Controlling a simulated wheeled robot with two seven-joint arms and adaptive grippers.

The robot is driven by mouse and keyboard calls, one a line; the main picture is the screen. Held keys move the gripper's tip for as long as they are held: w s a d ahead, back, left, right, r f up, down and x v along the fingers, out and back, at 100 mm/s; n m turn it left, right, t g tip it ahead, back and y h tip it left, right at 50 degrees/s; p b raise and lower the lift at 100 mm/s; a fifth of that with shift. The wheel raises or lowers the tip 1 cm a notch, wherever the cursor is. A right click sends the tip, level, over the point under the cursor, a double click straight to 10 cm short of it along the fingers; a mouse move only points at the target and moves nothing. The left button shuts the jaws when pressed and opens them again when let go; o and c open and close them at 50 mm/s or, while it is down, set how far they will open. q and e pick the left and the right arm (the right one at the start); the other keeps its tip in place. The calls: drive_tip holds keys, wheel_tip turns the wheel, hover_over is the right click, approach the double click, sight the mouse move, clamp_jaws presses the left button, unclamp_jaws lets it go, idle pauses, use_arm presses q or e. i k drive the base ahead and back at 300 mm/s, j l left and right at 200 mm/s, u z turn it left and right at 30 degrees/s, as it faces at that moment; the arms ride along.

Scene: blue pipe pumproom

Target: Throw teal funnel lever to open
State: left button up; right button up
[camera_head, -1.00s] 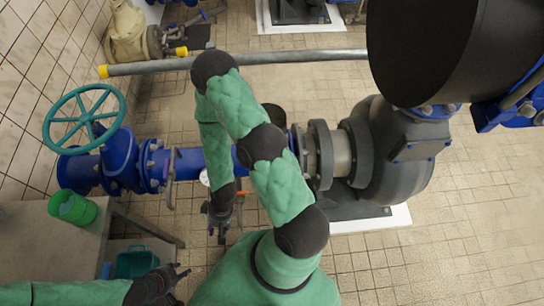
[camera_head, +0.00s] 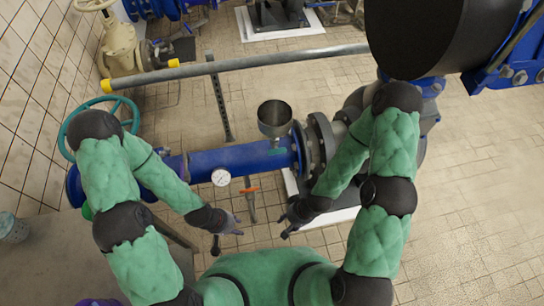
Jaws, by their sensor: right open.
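A grey metal funnel (camera_head: 274,118) stands on top of the blue pipe (camera_head: 236,160), near its right flange. A small teal piece (camera_head: 277,151), which looks like the funnel lever, shows at the funnel's foot; its exact position is too small to tell. My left gripper (camera_head: 239,225) is in front of the pipe, below the pressure gauge and left of the funnel, apart from the lever. It looks open and empty. My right gripper (camera_head: 284,224) is open and empty, facing it from the right, in front of the pipe and below the funnel.
A white gauge (camera_head: 221,177) and an orange-handled lever (camera_head: 250,190) sit along the pipe's front. A teal handwheel (camera_head: 125,104) is at left, partly behind my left arm. A grey rail (camera_head: 270,60) runs behind. A bench (camera_head: 50,262) stands at lower left.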

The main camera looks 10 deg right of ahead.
sight(277, 151)
drive_tip(key=z, duration=0.35)
drive_tip(key=i+l, duration=0.1)
drive_tip(key=l, duration=0.3)
drive_tip(key=i+l, duration=0.1)
drive_tip(key=l, duration=0.35)
drive_tip(key=i+l, duration=0.1)
drive_tip(key=l, duration=0.3)
drive_tip(key=i+l, duration=0.1)
drive_tip(key=l, duration=0.3)
drive_tip(key=u, duration=0.05)
